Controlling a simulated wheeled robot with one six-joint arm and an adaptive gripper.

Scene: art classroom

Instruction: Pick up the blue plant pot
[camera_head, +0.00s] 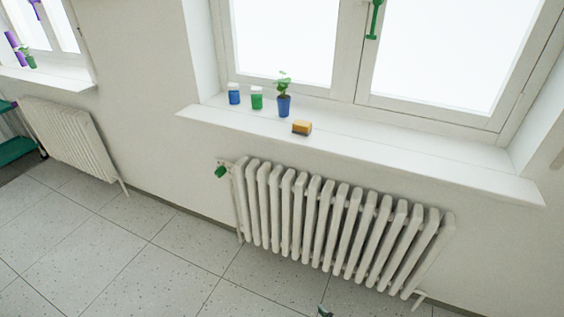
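The blue plant pot (283,106) stands upright on the white windowsill (400,158), with a small green leafy plant (284,83) growing from it. It is to the right of a green jar and behind a yellow-brown sponge, apart from both. A small dark piece (325,312) shows at the bottom edge, over the floor. It may be the tip of my gripper, far below and away from the pot. Its fingers cannot be made out.
A blue jar (234,95), a green jar (257,99) and a sponge (302,128) share the sill near the pot. A white radiator (335,225) stands below the sill. The sill's right part is bare. The tiled floor (130,260) at left is clear.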

